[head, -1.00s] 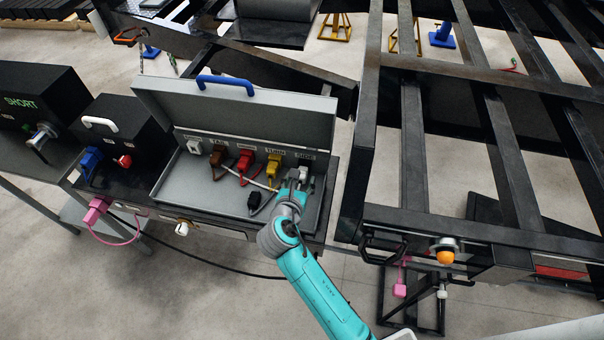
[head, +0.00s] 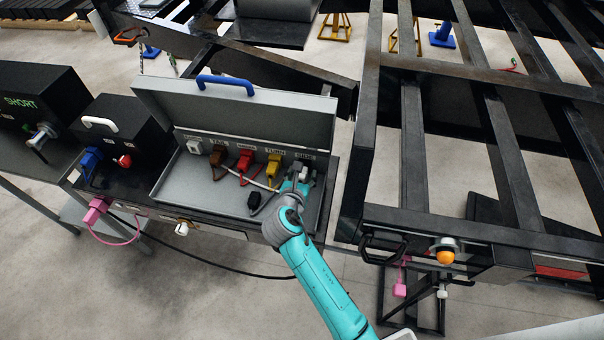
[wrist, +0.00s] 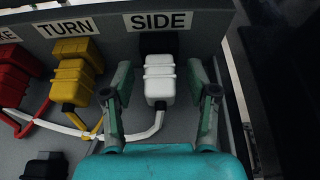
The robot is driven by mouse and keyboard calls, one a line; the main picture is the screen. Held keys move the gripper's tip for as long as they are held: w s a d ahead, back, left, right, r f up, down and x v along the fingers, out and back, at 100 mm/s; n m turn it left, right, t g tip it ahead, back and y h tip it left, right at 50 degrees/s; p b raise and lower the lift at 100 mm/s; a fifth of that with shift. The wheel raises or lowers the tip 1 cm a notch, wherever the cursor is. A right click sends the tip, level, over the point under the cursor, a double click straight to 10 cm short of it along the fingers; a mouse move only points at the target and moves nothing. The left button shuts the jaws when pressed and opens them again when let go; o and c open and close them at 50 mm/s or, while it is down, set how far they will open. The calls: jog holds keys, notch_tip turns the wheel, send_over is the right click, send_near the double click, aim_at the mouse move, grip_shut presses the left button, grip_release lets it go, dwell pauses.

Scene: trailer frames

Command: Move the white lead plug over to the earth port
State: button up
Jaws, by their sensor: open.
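The white lead plug (wrist: 159,80) sits at the port under the SIDE label (wrist: 158,21), with its white lead (wrist: 135,137) curving off to the left. In the head view the plug (head: 304,173) is partly covered by my gripper (head: 297,178). In the wrist view my gripper (wrist: 160,98) is open, one finger on each side of the plug, with visible gaps. At the row's left end in the head view is a white fitting (head: 195,147) under a label too small to read; I cannot tell whether it is the earth port.
Brown (head: 218,156), red (head: 244,161) and yellow (head: 273,166) plugs stand left of the white one. A black plug (head: 254,199) lies on the grey case floor. The raised lid (head: 240,110) stands behind the row. A dark trailer frame (head: 365,150) is close on the right.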

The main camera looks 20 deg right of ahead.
dwell(0.4)
grip_shut()
jog(key=shift+s+a, duration=0.55)
jog(key=shift+s, duration=0.25)
jog(key=shift+s+a, duration=0.55)
jog(key=shift+s, duration=0.3)
jog(key=shift+s+a, duration=0.55)
jog(key=shift+s, duration=0.25)
jog(key=shift+s+a+r, duration=0.1)
